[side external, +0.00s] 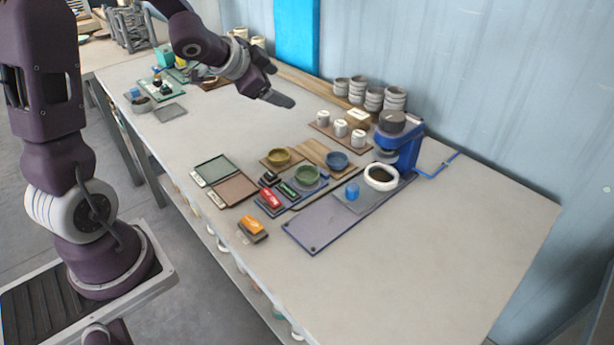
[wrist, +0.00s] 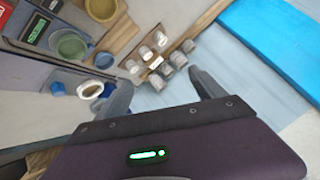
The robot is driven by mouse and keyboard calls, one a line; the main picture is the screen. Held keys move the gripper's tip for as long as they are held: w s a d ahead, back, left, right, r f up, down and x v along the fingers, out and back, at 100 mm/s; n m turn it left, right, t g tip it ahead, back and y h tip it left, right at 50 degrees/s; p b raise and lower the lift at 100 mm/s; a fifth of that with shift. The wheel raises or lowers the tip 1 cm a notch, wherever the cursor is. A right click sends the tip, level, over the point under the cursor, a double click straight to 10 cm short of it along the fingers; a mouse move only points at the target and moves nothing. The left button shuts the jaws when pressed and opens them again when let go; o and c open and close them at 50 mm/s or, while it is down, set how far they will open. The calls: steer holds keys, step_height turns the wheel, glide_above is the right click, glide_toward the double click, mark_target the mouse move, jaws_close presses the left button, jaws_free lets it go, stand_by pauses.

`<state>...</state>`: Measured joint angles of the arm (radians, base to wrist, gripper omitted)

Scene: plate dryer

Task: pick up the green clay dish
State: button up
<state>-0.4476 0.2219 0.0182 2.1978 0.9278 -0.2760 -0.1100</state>
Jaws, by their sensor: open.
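My gripper (side external: 275,84) is open and empty, high above the bench, behind and left of the dishes in the side view. Its two fingers also show apart in the wrist view (wrist: 160,88).
Pale cups (side external: 341,128) and stacked grey bowls (side external: 374,98) are behind. The bench's right end is clear.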

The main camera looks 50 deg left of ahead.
mark_target(301, 177)
steer(key=f+m+h, duration=0.1)
steer(key=f+h, duration=0.1)
steer(key=f, duration=0.1)
steer(key=f+m+h, duration=0.1)
steer(key=f+h, duration=0.1)
steer(key=f, duration=0.2)
steer(key=f+m+h, duration=0.1)
steer(key=f, duration=0.3)
steer(key=shift+w+d+f+h, duration=0.15)
steer(key=shift+w+f+h, duration=0.1)
steer(key=shift+h, duration=0.15)
steer(key=s+d+f+h, duration=0.1)
steer(key=h, duration=0.1)
steer(key=s+d+f+h, duration=0.1)
steer(key=s+f, duration=0.1)
steer(key=s+d+f+h, duration=0.1)
steer(key=s+h, duration=0.1)
steer(key=shift+s+d+f+m+g+h, duration=0.2)
steer(key=shift+f+m+g+h, duration=0.1)
steer(key=shift+m, duration=0.1)
steer(key=x, duration=0.7)
steer(key=shift+s+d+r, duration=0.1)
steer(key=shift+s+d, duration=0.05)
steer(key=c, duration=1.6)
